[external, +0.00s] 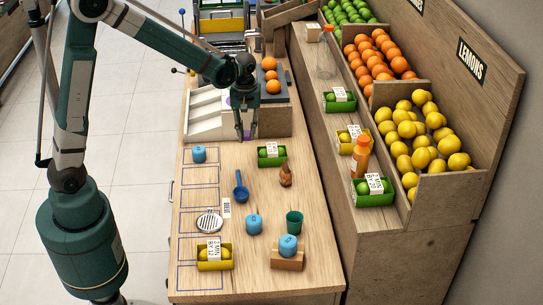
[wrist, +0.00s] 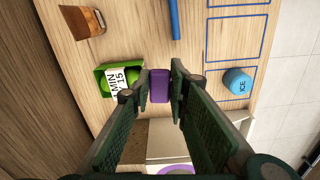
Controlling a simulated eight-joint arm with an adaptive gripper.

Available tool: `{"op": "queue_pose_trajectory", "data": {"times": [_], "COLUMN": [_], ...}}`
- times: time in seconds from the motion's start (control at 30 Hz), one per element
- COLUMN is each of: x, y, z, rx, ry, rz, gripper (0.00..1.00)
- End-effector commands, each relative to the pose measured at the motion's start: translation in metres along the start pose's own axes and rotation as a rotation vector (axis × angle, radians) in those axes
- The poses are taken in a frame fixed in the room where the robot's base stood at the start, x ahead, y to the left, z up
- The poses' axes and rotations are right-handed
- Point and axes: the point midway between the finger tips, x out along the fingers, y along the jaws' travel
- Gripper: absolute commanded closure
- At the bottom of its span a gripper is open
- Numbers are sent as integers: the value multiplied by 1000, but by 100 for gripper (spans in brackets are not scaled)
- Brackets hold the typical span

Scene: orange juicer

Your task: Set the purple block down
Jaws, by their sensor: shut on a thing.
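In the wrist view my gripper (wrist: 158,92) is shut on the purple block (wrist: 159,86), which sits between the two fingertips. In the external view my gripper (external: 244,133) points down over the wooden counter (external: 225,160), in front of the white sloped rack. The block cannot be made out there behind the fingers. I cannot tell whether the block touches the counter.
A green box of limes (external: 271,156) stands close right of my gripper, also in the wrist view (wrist: 118,80). A blue ICE container (external: 199,154) is to the left. The white rack (external: 207,115) is behind. A blue scoop (external: 241,188) lies in front. Outlined squares along the left edge are partly clear.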

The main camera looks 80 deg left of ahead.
Motion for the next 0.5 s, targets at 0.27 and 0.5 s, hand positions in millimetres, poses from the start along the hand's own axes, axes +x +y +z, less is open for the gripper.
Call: {"op": "queue_pose_trajectory", "data": {"times": [0.27, 0.5], "x": [0, 22], "y": [-36, -42], "z": [-25, -29], "rx": [-112, -133], "ry": [0, 0], "rz": [0, 0], "gripper": [89, 89]}}
